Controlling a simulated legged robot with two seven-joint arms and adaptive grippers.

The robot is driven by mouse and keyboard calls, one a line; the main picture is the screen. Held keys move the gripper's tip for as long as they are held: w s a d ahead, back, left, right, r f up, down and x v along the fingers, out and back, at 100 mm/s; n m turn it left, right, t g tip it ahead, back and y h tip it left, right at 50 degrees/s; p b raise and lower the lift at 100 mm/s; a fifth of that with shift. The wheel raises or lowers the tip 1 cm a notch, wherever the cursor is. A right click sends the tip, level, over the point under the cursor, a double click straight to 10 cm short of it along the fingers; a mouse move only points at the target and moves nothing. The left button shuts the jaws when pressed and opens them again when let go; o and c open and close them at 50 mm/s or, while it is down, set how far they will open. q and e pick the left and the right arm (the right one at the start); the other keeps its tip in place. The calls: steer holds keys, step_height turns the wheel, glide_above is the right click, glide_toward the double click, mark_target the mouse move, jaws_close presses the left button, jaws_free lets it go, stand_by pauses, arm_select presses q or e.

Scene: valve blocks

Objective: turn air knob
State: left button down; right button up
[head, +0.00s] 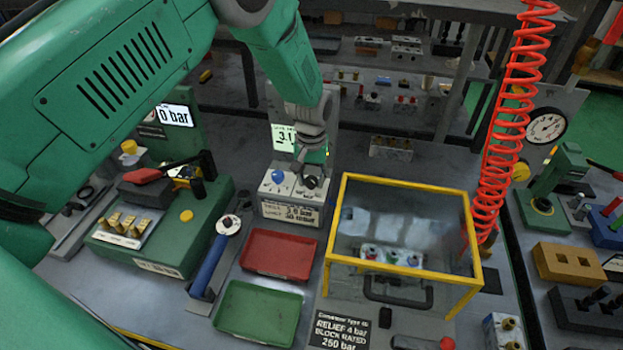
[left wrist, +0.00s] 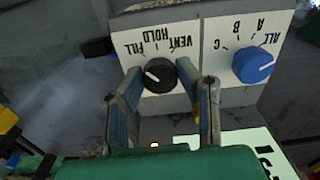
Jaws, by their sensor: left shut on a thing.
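A white control block (head: 290,198) stands mid-bench with a blue knob (head: 278,177) on its left and a black knob (head: 312,182) on its right. In the left wrist view the black knob (left wrist: 160,74) has a white pointer line and the labels FILL, HOLD and VENT. The blue knob (left wrist: 252,65) there has the labels ALL, A, B and C. My left gripper (head: 309,172) reaches down onto the block from above. Its two fingers (left wrist: 172,84) stand either side of the black knob, shut on it. My right gripper is not in view.
A green display (head: 284,138) reading 3.1 stands behind the block, partly hidden by my arm. A yellow-framed clear guard (head: 405,183) is to the right. Red (head: 279,254) and green (head: 258,312) trays lie in front. A red coiled hose (head: 505,130) hangs further right.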

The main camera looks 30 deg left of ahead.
mark_target(312, 178)
arm_select(q)
steer(key=shift+w+r+n, duration=0.25)
steer(key=shift+w+n, duration=0.15)
steer(key=c, duration=1.2)
jaws_free()
steer(key=shift+s+f, duration=0.1)
steer(key=shift+f, duration=0.05)
step_height(312, 178, up, 12)
steer(key=shift+f, duration=0.1)
steer(key=shift+f, duration=0.1)
